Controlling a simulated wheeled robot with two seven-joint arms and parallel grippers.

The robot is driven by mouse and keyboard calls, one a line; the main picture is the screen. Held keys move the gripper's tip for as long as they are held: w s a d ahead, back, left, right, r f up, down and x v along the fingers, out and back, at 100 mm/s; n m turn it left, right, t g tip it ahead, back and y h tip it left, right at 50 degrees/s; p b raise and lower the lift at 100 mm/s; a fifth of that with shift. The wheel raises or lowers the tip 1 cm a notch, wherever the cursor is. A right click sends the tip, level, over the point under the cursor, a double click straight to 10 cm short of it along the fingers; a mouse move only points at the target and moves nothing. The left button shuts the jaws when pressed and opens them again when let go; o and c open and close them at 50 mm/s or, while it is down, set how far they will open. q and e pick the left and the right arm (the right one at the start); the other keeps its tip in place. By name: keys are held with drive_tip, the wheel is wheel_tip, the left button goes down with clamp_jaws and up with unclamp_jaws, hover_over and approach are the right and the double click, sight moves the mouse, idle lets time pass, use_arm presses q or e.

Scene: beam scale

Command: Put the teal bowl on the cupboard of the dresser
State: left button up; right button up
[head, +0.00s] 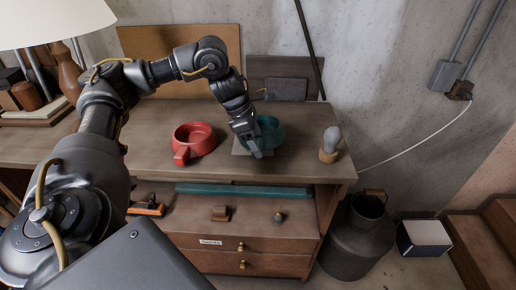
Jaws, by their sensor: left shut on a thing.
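The teal bowl (274,130) is at the right part of the dresser top (310,168), over a small grey square piece (239,149). My left gripper (254,143) reaches down from the back left and is shut on the bowl at its near left side. The gripper hides part of the bowl, and I cannot tell whether the bowl is lifted or resting. Below the top, the dresser has an open compartment (252,207) with drawers (225,262) under it. My right gripper is not in view.
A red bowl with a handle (197,137) stands left of the teal one. A grey-topped knob-like object (330,145) stands to the right. The compartment holds a few small items, including an orange-and-black tool (147,208). A dark metal can (358,237) stands right of the dresser.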

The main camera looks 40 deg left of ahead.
use_arm(q)
drive_tip(key=shift+w+f+p, duration=0.2)
drive_tip(key=shift+f+p, duration=0.2)
drive_tip(key=shift+f, duration=0.15)
drive_tip(key=shift+w+f+p, duration=0.15)
drive_tip(key=shift+f+p, duration=0.2)
drive_tip(key=shift+f, duration=0.15)
drive_tip(key=shift+d+f+p, duration=0.1)
drive_tip(key=shift+f+p, duration=0.25)
drive_tip(key=shift+p, duration=0.05)
drive_tip(key=shift+c, duration=0.4)
drive_tip(key=shift+f, duration=0.3)
drive_tip(key=shift+c, duration=0.7)
drive_tip(key=shift+s+f, duration=0.1)
drive_tip(key=shift+f, duration=0.05)
drive_tip(key=o, duration=1.1)
drive_tip(key=shift+f, duration=0.1)
drive_tip(key=shift+c, duration=0.2)
drive_tip(key=o, duration=0.3)
drive_tip(key=shift+o, duration=0.2)
